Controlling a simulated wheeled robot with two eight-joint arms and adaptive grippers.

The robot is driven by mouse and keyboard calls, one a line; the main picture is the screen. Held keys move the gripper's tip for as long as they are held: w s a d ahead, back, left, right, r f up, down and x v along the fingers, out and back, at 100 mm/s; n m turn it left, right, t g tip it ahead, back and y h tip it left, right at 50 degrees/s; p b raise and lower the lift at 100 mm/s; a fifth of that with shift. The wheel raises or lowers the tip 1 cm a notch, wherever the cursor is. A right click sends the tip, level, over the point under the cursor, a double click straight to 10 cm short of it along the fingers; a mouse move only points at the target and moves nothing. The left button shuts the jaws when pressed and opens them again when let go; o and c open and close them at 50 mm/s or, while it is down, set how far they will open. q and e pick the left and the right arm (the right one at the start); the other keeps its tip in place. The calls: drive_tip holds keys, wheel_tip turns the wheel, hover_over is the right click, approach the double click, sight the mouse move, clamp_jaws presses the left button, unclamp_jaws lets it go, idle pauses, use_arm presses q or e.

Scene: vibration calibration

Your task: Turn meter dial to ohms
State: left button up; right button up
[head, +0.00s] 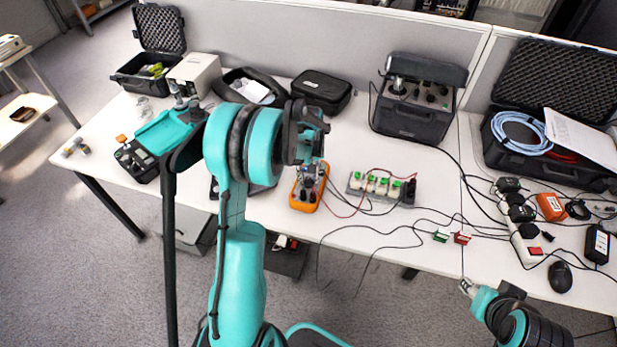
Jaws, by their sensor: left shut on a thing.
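The orange multimeter (308,190) lies on the white table in front of my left arm. Its lower part with the lead sockets shows. My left gripper (312,163) is over the meter's upper part, shut on the meter dial. The dial itself is hidden behind the gripper, so its setting cannot be read. My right gripper (467,288) is low at the right, in front of the table's edge and well away from the meter. It is too small to tell whether it is open or shut.
Black and red leads run from the meter to a terminal board (382,186). A dark instrument case (415,110) stands behind it. An open case (545,160), a power strip (527,240) and a mouse (560,277) are at the right. Bare table lies between meter and black pouch (321,91).

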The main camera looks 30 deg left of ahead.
sight(309, 180)
use_arm(q)
drive_tip(key=m, duration=0.6)
drive_tip(key=shift+m, duration=0.4)
idle(0.4)
drive_tip(key=o, duration=1.2)
drive_tip(key=shift+c, duration=0.2)
wheel_tip(309, 180, up, 12)
drive_tip(key=shift+d, duration=0.1)
